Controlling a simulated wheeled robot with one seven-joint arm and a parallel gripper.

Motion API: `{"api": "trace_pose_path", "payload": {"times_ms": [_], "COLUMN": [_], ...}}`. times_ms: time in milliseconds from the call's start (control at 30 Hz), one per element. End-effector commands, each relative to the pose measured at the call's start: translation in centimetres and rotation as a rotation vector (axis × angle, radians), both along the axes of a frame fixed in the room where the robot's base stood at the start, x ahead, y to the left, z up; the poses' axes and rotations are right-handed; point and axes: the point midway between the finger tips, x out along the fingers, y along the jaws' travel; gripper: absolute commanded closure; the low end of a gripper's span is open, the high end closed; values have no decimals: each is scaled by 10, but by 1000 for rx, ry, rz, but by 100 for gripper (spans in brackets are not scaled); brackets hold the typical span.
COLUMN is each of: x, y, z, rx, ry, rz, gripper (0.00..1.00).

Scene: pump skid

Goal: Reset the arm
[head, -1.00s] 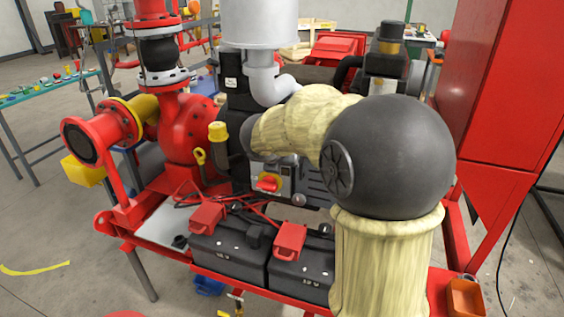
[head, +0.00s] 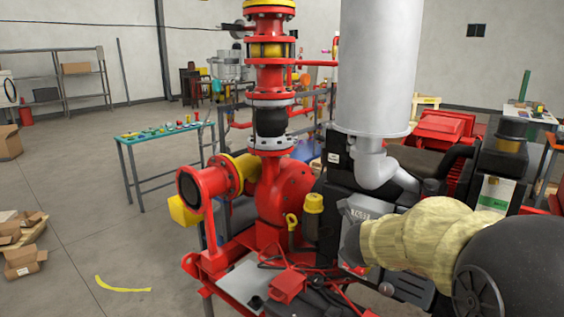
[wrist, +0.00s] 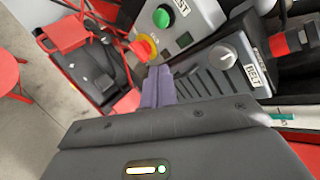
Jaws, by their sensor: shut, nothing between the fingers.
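My gripper (wrist: 158,78) shows in the wrist view as two grey-purple fingers closed together, with nothing between them. They point at a grey control box with a green button (wrist: 161,18) and a red-and-yellow knob (wrist: 146,46). I cannot tell whether the fingertips touch anything. In the head view my arm, with its yellowish cover and dark round joint, fills the lower right and reaches left to the pump skid. My gripper's fingers are hidden there.
A tall grey cylinder (head: 375,70) rises beside the red pump (head: 285,190). A box labelled BELT with a selector (wrist: 227,53) is close to the fingers. A black battery (wrist: 78,68) lies left. Open floor (head: 90,215) extends left of the skid.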

Motion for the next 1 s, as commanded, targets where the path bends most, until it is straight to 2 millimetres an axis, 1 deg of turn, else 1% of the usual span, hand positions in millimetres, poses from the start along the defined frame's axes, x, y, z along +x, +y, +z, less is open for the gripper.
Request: {"api": "trace_pose_path", "payload": {"times_ms": [33,67,167,267,367,467,500,567,633,800,900,1000], "x": [-5,-7,-19,-35,-56,-80,-91,-109,-131,-186,-210,-222], "y": [7,11,24,36,48,56,59,61,63,57,50,46], "z": [2,1,-6,-16,-27,-40,-45,-53,-62,-80,-86,-89], "rx": [-81,-131,-294,-452,-604,-747,-801,-882,-969,-1153,-1222,-1255], "ry": [30,49,114,182,254,326,355,397,446,554,596,616], "rz": [104,168,382,602,826,1057,1149,1292,1461,1872,2052,2145], "gripper": [100,100,100,100,100,100,100,100,100,100,100,100]}}
